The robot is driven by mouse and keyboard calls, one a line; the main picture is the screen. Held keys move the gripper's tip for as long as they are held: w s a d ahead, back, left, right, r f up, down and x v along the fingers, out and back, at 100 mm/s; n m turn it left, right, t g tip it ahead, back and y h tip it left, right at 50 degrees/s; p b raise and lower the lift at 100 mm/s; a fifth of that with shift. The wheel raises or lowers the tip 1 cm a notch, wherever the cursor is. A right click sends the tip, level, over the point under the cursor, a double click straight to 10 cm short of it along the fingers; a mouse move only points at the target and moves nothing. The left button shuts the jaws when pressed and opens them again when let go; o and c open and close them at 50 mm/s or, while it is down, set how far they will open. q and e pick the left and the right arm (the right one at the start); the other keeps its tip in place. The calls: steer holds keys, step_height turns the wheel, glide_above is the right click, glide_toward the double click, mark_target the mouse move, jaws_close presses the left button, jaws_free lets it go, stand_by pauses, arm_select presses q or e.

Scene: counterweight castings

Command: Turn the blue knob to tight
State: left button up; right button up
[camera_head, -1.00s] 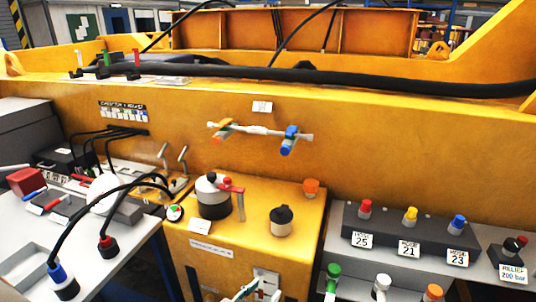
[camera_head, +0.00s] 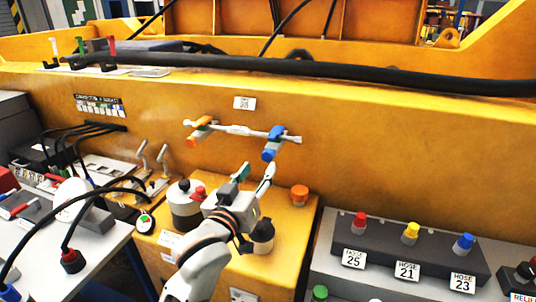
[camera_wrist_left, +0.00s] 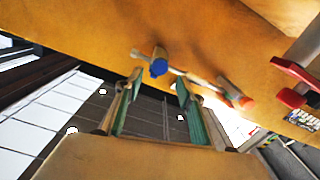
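The blue knob (camera_head: 273,145) sits on the right end of a pale horizontal bar (camera_head: 238,130) on the yellow wall. An orange knob (camera_head: 198,128) is at the bar's left end. In the left wrist view the blue knob (camera_wrist_left: 158,66) shows just beyond the fingertips, with the orange end (camera_wrist_left: 246,102) to its right. My left gripper (camera_head: 256,173) is open, with green-lined fingers, just below the blue knob and apart from it. It also shows in the left wrist view (camera_wrist_left: 157,80), with nothing between the fingers. My right gripper is not in view.
A white-and-dark pot (camera_head: 183,208), a black-capped cup (camera_head: 263,236) and an orange cap (camera_head: 299,195) stand on the yellow ledge near my left arm. A hose block (camera_head: 405,250) with red, yellow and blue caps is at right. A black hose (camera_head: 330,76) runs above.

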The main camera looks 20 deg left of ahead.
mark_target(267, 157)
arm_select(q)
steer(key=shift+w+r, duration=0.2)
steer(key=shift+w, duration=0.8)
steer(key=w, duration=0.3)
steer(key=shift+w+d+f, duration=0.1)
steer(key=shift+w, duration=0.7)
jaws_close()
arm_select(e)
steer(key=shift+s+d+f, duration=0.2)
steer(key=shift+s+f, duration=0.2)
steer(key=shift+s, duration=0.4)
